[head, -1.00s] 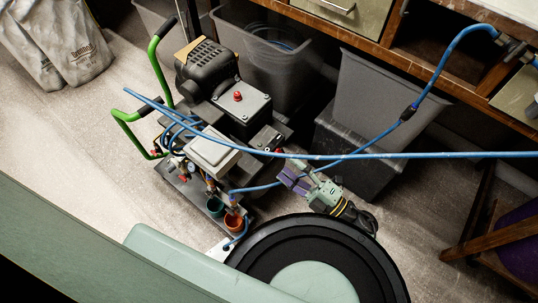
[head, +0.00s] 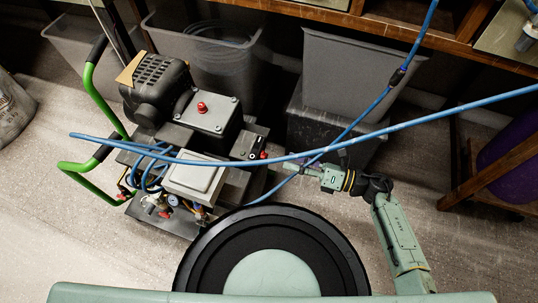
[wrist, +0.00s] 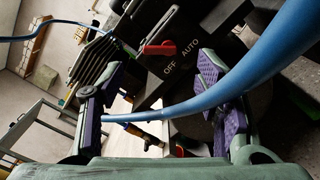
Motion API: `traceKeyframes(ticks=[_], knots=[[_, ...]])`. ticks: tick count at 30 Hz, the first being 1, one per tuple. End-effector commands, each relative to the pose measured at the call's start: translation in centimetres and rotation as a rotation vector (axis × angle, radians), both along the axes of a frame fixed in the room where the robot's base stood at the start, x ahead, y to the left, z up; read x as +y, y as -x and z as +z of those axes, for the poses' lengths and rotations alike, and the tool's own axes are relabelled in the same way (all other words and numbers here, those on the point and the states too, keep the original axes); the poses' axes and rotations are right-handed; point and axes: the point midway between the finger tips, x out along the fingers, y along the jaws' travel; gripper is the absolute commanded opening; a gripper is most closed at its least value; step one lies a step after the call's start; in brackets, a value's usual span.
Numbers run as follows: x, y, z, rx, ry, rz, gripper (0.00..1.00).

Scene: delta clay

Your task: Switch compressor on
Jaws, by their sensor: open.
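The compressor (head: 205,120) stands on the floor at left centre in the head view, with green handles, a black motor and a grey-topped box with a red button (head: 202,106). In the wrist view a red switch lever (wrist: 158,48) sits on a dark panel marked OFF and AUTO, beyond my fingertips. A small red part at the compressor's right end (head: 263,155) may be this lever. My gripper (head: 297,168) is open just right of the compressor, apart from it. Its purple-padded fingers (wrist: 155,108) hold nothing, and a blue hose (wrist: 200,101) crosses the wrist view between and in front of them.
The blue hose (head: 400,119) stretches across the compressor and past my gripper in the head view. Grey bins (head: 350,75) stand behind under a wooden bench (head: 300,12). A wooden stool with a purple thing (head: 515,165) is at the right. Some floor is clear at the lower left.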

Motion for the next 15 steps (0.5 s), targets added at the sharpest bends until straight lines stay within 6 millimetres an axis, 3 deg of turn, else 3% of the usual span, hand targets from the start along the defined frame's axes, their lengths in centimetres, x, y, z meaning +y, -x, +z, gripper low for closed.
traceKeyframes(ticks=[6,15], knots=[[4.1,-1.2,0.1,0.001,-0.004,0.003,0.58],[6.5,-2.1,0.0,0.003,-0.002,0.001,0.58]])
